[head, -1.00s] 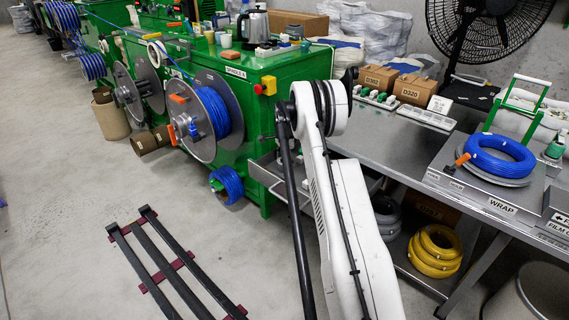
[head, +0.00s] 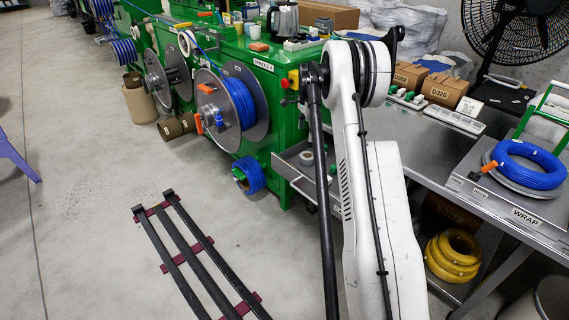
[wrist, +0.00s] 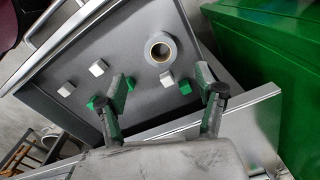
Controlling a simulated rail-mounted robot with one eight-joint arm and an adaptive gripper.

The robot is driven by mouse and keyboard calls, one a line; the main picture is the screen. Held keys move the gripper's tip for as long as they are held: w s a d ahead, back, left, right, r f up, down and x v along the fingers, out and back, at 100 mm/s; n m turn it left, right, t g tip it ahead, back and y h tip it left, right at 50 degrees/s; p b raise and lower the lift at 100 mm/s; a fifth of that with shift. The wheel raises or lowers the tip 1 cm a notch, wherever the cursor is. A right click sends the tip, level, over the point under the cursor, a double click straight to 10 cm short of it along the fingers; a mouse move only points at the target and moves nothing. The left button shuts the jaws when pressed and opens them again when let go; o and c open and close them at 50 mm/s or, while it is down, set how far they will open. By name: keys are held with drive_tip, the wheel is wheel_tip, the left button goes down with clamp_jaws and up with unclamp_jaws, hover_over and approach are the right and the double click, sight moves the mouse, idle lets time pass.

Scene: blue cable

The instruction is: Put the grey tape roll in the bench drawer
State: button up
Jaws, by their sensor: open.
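The grey tape roll (wrist: 161,47) lies flat, hole upward, inside the open bench drawer (wrist: 130,65) in the wrist view. My gripper is hidden behind my arm in the head view.
Small pale blocks (wrist: 98,67) and green pieces (wrist: 185,87) show around the fingers in the drawer. A steel table (head: 420,150) with a blue cable coil (head: 528,165) is at right. A black rack (head: 190,245) lies on the floor.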

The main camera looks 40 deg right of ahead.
drive_tip(key=s+a+r+n+t, duration=0.1)
drive_tip(key=s+a+r+n, duration=0.2)
drive_tip(key=a+r, duration=0.7)
drive_tip(key=s+a+r+n+t, duration=0.1)
drive_tip(key=s+a+r+n, duration=0.25)
drive_tip(key=a+r, duration=0.55)
drive_tip(key=s+a+r+n+t+h, duration=0.15)
drive_tip(key=s+a+r+n, duration=0.45)
drive_tip(key=s+a, duration=0.6)
drive_tip(key=s+a+f+n+t, duration=0.1)
drive_tip(key=s+a+n, duration=0.3)
drive_tip(key=s, duration=0.6)
drive_tip(key=s+a+f+n+t+y, duration=0.1)
drive_tip(key=s+a+f+n, duration=0.3)
drive_tip(key=s+a, duration=0.5)
drive_tip(key=shift+s+a+t, duration=0.2)
drive_tip(key=shift+s+t, duration=0.35)
drive_tip(key=shift+t, duration=0.2)
drive_tip(key=shift+y, duration=0.25)
